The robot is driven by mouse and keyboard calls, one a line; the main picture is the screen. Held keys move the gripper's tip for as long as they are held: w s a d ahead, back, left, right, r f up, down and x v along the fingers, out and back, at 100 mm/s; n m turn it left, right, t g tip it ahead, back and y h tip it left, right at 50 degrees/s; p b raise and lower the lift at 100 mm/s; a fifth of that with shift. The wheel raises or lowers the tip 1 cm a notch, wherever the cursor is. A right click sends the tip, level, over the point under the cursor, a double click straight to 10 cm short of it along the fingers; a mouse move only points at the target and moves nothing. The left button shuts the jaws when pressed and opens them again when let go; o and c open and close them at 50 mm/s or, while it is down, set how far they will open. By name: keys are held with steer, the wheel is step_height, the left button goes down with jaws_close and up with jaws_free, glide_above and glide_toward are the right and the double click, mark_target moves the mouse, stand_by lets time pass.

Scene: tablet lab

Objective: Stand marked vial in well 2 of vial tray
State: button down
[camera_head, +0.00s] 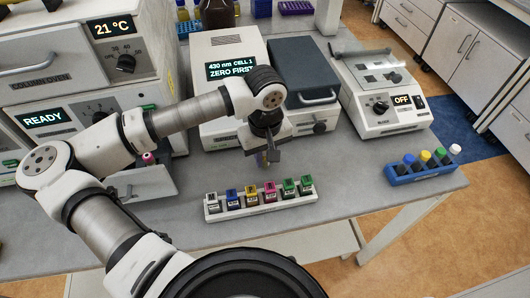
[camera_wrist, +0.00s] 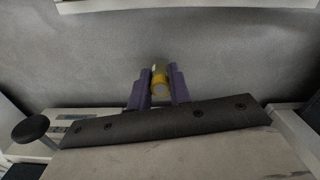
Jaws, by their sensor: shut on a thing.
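My gripper (camera_head: 265,158) points down over the grey bench, in front of the spectrometer-like instrument. In the wrist view its purple fingers (camera_wrist: 160,90) are shut on a small vial (camera_wrist: 160,72) with a yellow band and a pale, round end; any mark on it is too small to read. The vial is held above the bench, mostly hidden in the head view. A blue rack (camera_head: 428,177) holds several capped vials at the right. Which is the vial tray is unclear.
The instrument with the "ZERO FIRST" display (camera_head: 232,69) stands behind the gripper. A device reading "OFF" (camera_head: 402,100) stands at the right. An open drawer (camera_head: 140,183) with a magenta-capped item is at the left. The bench between the white and blue racks is clear.

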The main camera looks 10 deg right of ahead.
steer(key=shift+f+b, duration=0.2)
steer(key=shift+b, duration=0.15)
steer(key=c, duration=1.3)
jaws_free()
steer(key=shift+r, duration=0.1)
steer(key=shift+r, duration=0.1)
